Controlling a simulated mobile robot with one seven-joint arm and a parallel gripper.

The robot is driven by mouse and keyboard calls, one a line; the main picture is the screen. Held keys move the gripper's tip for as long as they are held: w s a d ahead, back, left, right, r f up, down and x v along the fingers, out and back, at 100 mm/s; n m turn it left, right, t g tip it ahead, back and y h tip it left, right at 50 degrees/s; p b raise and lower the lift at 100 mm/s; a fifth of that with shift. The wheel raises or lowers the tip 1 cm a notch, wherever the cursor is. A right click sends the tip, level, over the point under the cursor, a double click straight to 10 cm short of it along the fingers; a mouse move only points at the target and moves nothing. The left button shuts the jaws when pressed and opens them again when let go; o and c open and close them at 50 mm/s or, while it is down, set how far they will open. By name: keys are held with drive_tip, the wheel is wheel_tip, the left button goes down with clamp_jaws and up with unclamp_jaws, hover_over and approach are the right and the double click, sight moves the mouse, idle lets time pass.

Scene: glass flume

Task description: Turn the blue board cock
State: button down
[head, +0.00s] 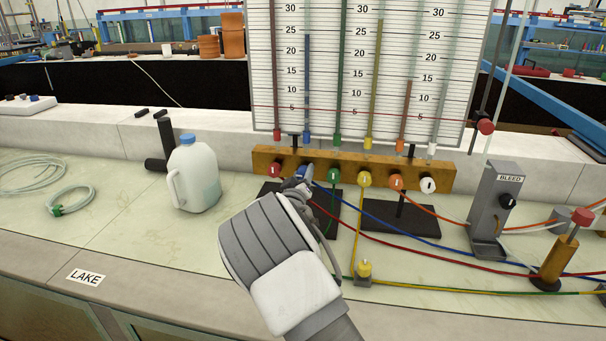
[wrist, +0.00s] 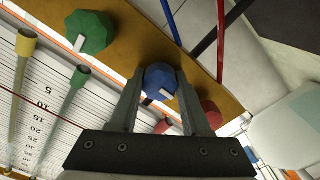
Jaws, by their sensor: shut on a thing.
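The blue board cock (head: 302,171) sits on the brass-coloured manifold bar (head: 440,180) below the gauge board, between the red and green cocks. In the head view it is partly hidden by my gripper (head: 296,186), which reaches it from the front. In the wrist view the blue cock (wrist: 160,80) lies between the two fingers of my gripper (wrist: 160,88), which are shut on it. A white pointer mark shows on its face. The red cock (head: 274,170) and green cock (head: 333,176) are close on either side.
Yellow (head: 364,179), orange (head: 396,182) and white (head: 427,186) cocks continue to the right. A white jug with a blue cap (head: 195,178) stands left. Coloured tubes and the BLEED stand (head: 490,205) are at right. The front left bench top is mostly clear.

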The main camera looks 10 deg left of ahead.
drive_tip(key=shift+c, duration=1.9)
unclamp_jaws()
drive_tip(key=s+d+p, duration=0.1)
drive_tip(key=s, duration=1.6)
drive_tip(key=shift+s, duration=0.25)
